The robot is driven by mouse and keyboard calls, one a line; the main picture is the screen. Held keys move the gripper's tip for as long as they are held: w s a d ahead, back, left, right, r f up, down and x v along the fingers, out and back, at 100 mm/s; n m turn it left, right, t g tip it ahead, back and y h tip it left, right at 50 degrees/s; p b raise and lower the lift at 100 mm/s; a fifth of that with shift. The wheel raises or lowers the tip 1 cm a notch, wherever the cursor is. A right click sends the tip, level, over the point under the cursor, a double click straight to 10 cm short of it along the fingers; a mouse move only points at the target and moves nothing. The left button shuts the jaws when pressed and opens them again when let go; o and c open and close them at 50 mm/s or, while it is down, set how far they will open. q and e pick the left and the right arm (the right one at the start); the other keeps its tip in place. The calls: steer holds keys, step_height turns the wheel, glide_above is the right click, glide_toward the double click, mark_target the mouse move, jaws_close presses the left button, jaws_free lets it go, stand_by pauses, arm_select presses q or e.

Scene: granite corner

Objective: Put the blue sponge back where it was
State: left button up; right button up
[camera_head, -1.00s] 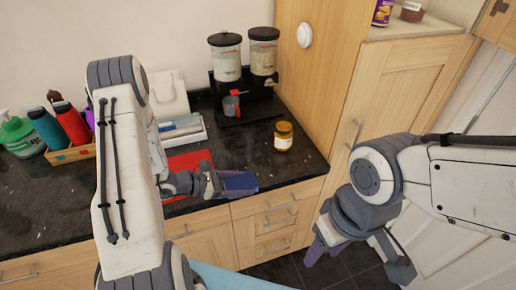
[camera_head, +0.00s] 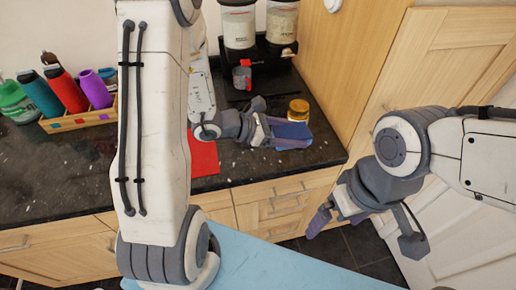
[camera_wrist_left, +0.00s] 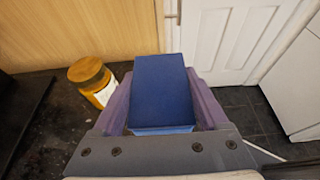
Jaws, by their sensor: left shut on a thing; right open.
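The blue sponge (camera_head: 291,131) is held in my left gripper (camera_head: 285,133), above the front edge of the dark counter. In the left wrist view the sponge (camera_wrist_left: 162,88) sits between the two purple fingers of my left gripper (camera_wrist_left: 165,105). A red mat (camera_head: 204,158) lies on the counter to the left of the gripper, partly hidden by my left arm. My right gripper (camera_head: 362,225) is open and empty, over the floor to the right, in front of the cabinets.
A jar with a yellow lid (camera_head: 298,109) stands just behind the sponge; it also shows in the left wrist view (camera_wrist_left: 92,80). A dispenser stand (camera_head: 262,80) with a grey-and-red cup (camera_head: 242,76) is behind. A wooden crate of bottles (camera_head: 86,118) stands at left. A tall wooden cabinet (camera_head: 350,60) bounds the right.

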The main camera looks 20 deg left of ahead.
arm_select(q)
steer(key=p, duration=0.2)
glide_above(258, 152)
step_height(258, 152, down, 6)
steer(key=shift+d+r, duration=0.1)
steer(key=shift+r, duration=0.15)
steer(key=shift+f+p, duration=0.55)
steer(key=shift+f, duration=1.6)
steer(key=shift+f, duration=0.1)
steer(key=shift+f+b, duration=0.15)
steer(key=shift+b, duration=0.15)
steer(key=o, duration=1.2)
steer(key=shift+w, duration=0.1)
steer(key=shift+r, duration=0.2)
